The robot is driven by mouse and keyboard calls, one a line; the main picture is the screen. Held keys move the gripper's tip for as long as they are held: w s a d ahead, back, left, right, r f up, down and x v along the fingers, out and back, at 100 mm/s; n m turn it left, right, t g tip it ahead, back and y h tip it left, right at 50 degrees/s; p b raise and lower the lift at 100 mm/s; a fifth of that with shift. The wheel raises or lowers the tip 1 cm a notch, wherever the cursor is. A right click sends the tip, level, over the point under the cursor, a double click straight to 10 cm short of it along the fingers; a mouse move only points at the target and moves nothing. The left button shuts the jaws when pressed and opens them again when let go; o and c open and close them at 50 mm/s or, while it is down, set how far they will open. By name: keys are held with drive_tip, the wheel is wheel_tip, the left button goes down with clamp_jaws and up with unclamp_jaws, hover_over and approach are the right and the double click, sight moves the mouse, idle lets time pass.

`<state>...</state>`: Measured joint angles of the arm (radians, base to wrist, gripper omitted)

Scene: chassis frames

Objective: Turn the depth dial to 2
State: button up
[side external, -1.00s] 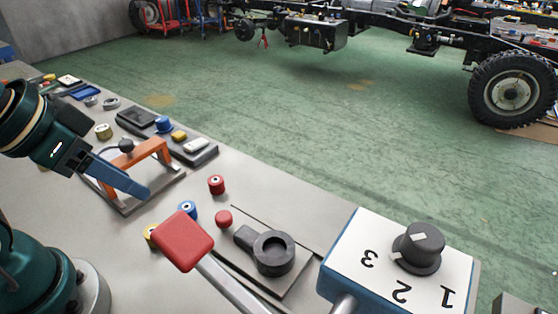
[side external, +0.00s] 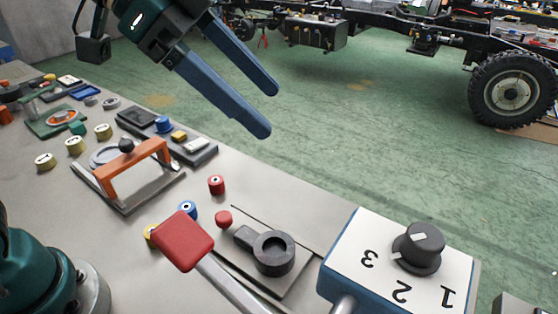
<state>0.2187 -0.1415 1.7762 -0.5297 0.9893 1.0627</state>
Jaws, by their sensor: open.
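The depth dial (side external: 419,248) is a dark grey round knob on a white-faced box (side external: 345,245) with blue sides at the lower right. The face carries the numbers 1, 2 and 3, which appear upside down. A pale pointer mark on the knob's top lies on its left part, toward the side of the 3; its exact setting is hard to tell. My gripper (side external: 268,112) has two blue fingers, spread apart and empty. It is in the upper middle, raised above the bench and well to the upper left of the dial, touching nothing.
A red-capped lever (side external: 183,241) and a black ring-shaped part (side external: 272,252) stand left of the box. An orange handle (side external: 135,168) on a plate and several small parts lie farther left on the grey bench (side external: 60,205). Air between gripper and dial looks clear.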

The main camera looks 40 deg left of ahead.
drive_tip(key=w+d+m+g+h, duration=0.2)
drive_tip(key=d+m, duration=0.1)
drive_tip(key=d, duration=0.4)
drive_tip(key=m+g, duration=0.1)
drive_tip(key=m, duration=0.1)
approach(426, 235)
drive_tip(key=w, duration=0.3)
drive_tip(key=d+f, duration=0.2)
drive_tip(key=s+d+f+g, duration=0.1)
drive_tip(key=d+f, duration=0.1)
drive_tip(key=d+f+g, duration=0.1)
drive_tip(key=d+f, duration=0.1)
drive_tip(key=shift+s+d+f, duration=0.15)
drive_tip(key=shift+s+f, duration=0.1)
drive_tip(key=shift+f, duration=0.15)
drive_tip(key=shift+d+f, duration=0.25)
drive_tip(key=shift+d, duration=0.05)
clamp_jaws()
